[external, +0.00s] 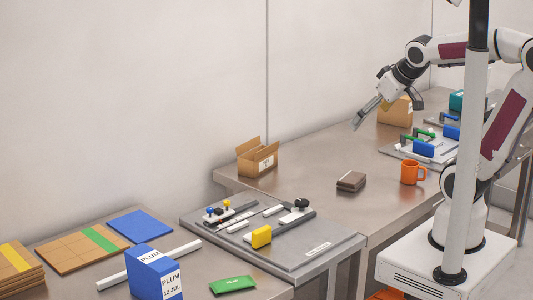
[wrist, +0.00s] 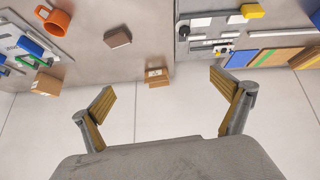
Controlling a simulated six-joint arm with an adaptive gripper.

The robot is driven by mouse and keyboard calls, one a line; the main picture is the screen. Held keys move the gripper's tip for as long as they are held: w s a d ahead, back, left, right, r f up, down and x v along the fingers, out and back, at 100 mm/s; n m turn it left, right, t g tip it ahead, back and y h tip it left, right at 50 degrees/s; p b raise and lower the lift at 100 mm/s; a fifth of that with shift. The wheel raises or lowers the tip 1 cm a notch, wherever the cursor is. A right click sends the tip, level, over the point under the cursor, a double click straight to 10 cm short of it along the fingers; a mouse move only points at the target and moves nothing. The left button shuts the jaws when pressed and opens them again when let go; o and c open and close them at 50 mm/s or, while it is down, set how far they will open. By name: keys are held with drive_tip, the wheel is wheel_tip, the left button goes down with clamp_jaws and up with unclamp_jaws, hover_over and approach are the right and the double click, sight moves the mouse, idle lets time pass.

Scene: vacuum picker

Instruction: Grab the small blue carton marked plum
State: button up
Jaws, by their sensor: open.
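The blue carton (external: 155,272) stands upright at the front of the near table in the external view. Its white labels read "PLUM" and "PLUM 12 JUL". My gripper (external: 370,112) is raised over the back of the far table, well away from the carton to the upper right. In the wrist view my gripper (wrist: 163,94) shows two yellowish fingers spread wide apart with nothing between them. A bit of blue shows at the wrist view's upper right edge; I cannot tell whether it is the carton.
A green packet (external: 233,284) lies right of the carton, and a white bar (external: 150,265) behind it. A grey fixture board (external: 330,250) with a yellow block (external: 261,237) is further right. An open box (external: 257,158), brown block (external: 351,181) and orange mug (external: 412,172) stand on the far table.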

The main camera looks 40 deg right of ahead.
drive_tip(key=w+a+r+n+t+y, duration=0.15)
drive_tip(key=w+a, duration=0.25)
drive_tip(key=w, duration=0.5)
drive_tip(key=w+a+r+n+t+y, duration=0.1)
drive_tip(key=w+a+r+n+t, duration=0.1)
drive_tip(key=w+a, duration=0.5)
drive_tip(key=w+a+f+n+y, duration=0.2)
drive_tip(key=w+a+n+y, duration=0.3)
drive_tip(key=w+a, duration=0.8)
drive_tip(key=s+a+f+n+g+y, duration=0.1)
drive_tip(key=s+a+f+n+y, duration=0.15)
drive_tip(key=a, duration=0.65)
drive_tip(key=s+a+f+n+g+y, duration=0.1)
drive_tip(key=a+f+g+y, duration=0.2)
drive_tip(key=a, duration=0.6)
drive_tip(key=s+a+f+n+g+y, duration=0.5)
drive_tip(key=s+a+f+g, duration=0.2)
drive_tip(key=s+a+f, duration=0.3)
drive_tip(key=s+a, duration=0.2)
drive_tip(key=shift+s+a, duration=0.4)
drive_tip(key=shift+f, duration=0.15)
